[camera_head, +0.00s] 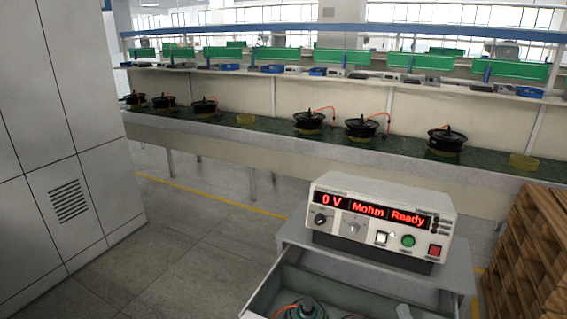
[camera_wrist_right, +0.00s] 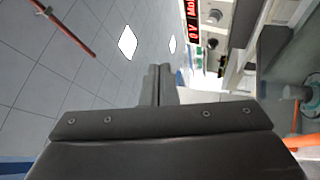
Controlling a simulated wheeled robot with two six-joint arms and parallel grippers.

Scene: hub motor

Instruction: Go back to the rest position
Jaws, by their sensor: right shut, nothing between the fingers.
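My right gripper (camera_wrist_right: 159,84) is shut, its two dark fingers together with nothing between them, in the right wrist view. In the head view only a small pale piece, probably of my right arm or gripper, shows at the bottom edge, right of the hub motor. My left gripper is in neither view. The hub motor (camera_head: 302,310), with an orange cable, lies in the grey tray (camera_head: 262,293) at the bottom of the head view, mostly cut off. The tester (camera_head: 380,222) stands behind it, showing "0 V", "Mohm" and "Ready".
A long green-topped bench (camera_head: 400,149) with several black hub motors runs across the back. A grey cabinet (camera_head: 100,190) stands at the left. Stacked wooden pallets (camera_head: 530,255) stand at the right. The tiled floor (camera_head: 190,245) between cabinet and tester is clear.

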